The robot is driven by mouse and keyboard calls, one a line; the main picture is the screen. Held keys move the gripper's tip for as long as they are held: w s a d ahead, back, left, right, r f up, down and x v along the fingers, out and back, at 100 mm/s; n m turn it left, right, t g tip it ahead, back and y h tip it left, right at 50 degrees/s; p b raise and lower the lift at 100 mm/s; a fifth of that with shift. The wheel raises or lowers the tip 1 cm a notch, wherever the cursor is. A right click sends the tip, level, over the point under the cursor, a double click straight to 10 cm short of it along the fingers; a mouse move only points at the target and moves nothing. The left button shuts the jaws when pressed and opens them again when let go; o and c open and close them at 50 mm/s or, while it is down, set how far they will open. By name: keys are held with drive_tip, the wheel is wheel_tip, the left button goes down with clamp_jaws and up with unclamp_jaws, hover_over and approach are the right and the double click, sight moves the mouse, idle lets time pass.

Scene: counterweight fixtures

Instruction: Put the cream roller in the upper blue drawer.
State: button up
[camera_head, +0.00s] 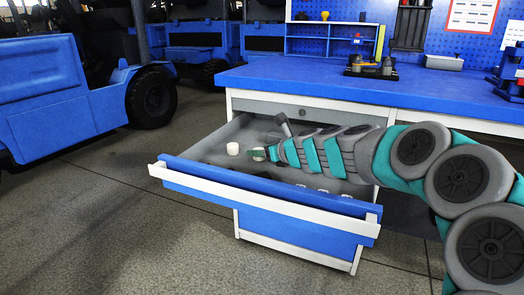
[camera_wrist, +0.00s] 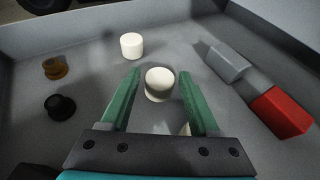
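The upper blue drawer (camera_head: 265,187) is pulled open below the workbench. My gripper (camera_head: 262,154) is down inside it, and the wrist view shows its green fingers (camera_wrist: 159,74) open. A short cream cylinder (camera_wrist: 160,82) is between the fingertips, with a gap on each side. It also shows beside the gripper in the head view (camera_head: 258,155). A second cream cylinder (camera_wrist: 131,45) stands farther off on the drawer floor, also in the head view (camera_head: 232,148). I cannot tell which is the cream roller. A pale object (camera_wrist: 185,129) is mostly hidden by the right finger.
The drawer also holds a brown spool-like part (camera_wrist: 55,68), a black one (camera_wrist: 60,107), a grey block (camera_wrist: 226,62) and a red block (camera_wrist: 281,112). Grey drawer walls surround them. The blue bench top (camera_head: 300,78) overhangs the drawer's back.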

drive_tip(key=shift+o, duration=0.9)
drive_tip(key=shift+r, duration=0.15)
drive_tip(key=shift+s+d+r, duration=0.2)
drive_tip(key=shift+d, duration=0.05)
drive_tip(key=p+v, duration=0.2)
drive_tip(key=v, duration=0.8)
drive_tip(key=shift+s+d+r, duration=0.15)
drive_tip(key=shift+s+d, duration=0.25)
drive_tip(key=shift+s, duration=0.1)
drive_tip(key=shift+c, duration=0.3)
